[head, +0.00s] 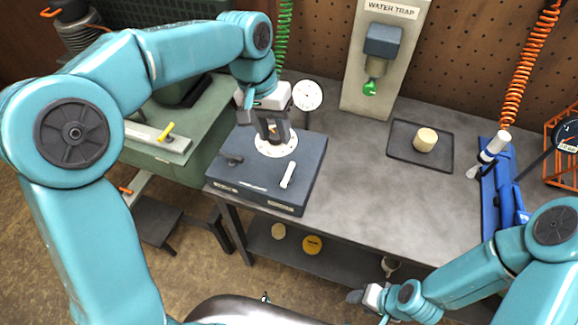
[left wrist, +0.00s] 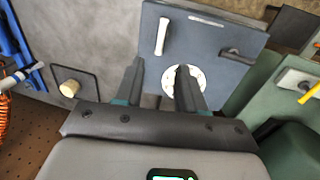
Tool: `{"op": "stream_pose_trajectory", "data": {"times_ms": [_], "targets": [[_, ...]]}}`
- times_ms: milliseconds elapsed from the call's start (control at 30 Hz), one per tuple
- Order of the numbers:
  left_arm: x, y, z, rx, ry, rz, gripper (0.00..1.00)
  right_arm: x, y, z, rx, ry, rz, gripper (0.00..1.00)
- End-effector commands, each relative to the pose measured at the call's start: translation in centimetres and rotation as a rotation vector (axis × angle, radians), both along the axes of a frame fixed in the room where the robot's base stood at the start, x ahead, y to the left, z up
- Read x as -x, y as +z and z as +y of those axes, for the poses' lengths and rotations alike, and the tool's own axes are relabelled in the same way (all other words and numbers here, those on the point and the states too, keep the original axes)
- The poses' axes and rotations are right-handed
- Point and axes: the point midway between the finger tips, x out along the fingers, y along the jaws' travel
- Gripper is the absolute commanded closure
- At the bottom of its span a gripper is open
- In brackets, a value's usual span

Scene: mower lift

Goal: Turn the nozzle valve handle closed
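A blue-grey box (head: 225,178) on the bench carries a white round dial plate (head: 261,150), a short dark lever (head: 231,159) and a white bar handle (head: 288,175). I cannot tell from labels which is the nozzle valve handle. My left gripper (head: 273,138) points down over the dial plate, behind the white handle, and hides part of the plate. In the left wrist view its two fingers (left wrist: 160,66) are apart with nothing held; the white handle (left wrist: 162,37) lies beyond the tips, and the dark lever (left wrist: 236,55) is to the right. My right gripper (head: 368,297) is low, before the bench; its fingers are unclear.
A round gauge (head: 307,95) stands behind the box. A dark tray (head: 441,160) with a cream cylinder (head: 425,140), a water trap panel (head: 356,98) and a blue rack (head: 494,195) stand to the right. The bench middle is clear.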

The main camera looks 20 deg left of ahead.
Motion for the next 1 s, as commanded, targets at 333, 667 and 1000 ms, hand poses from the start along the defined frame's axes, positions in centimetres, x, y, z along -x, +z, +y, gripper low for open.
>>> {"op": "stream_pose_trajectory", "data": {"times_ms": [333, 667, 1000], "targets": [[0.4, -8.2, -1.5, -0.001, -0.003, 0.008, 0.60, 0.0, 0.5, 0.0, 0.000, 0.000, 0.000, 0.49], [0.0, -13.5, -2.6, -0.001, -0.003, 0.004, 0.60, 0.0, 1.0, 0.0, 0.000, 0.000, 0.000, 0.49], [-0.1, -14.2, -2.7, 0.000, -0.002, 0.001, 0.60, 0.0, 1.0, 0.0, 0.000, 0.000, 0.000, 0.49]]}}
